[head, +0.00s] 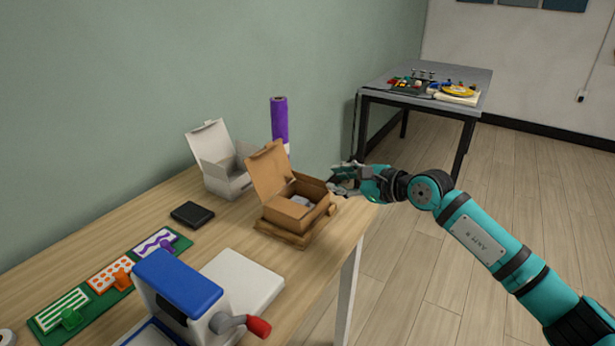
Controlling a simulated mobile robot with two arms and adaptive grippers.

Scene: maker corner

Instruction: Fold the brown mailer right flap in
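The brown mailer (283,212) is an open cardboard box on a wooden board (283,236) near the table's right edge. Its lid (267,172) stands up at the back left. A grey item (301,200) shows inside it. My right gripper (335,181) is at the mailer's right side, close to its right wall and just above table height. Whether it touches the mailer, and how the right flap lies behind it, I cannot tell. Its finger opening is too small and dark to judge. My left gripper is out of view.
A white open box (222,178) and a purple roll (279,120) stand behind the mailer. A black pad (192,214) lies to its left. A blue-and-white machine with a red-handled crank (258,327) stands in front. Free floor lies right of the table.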

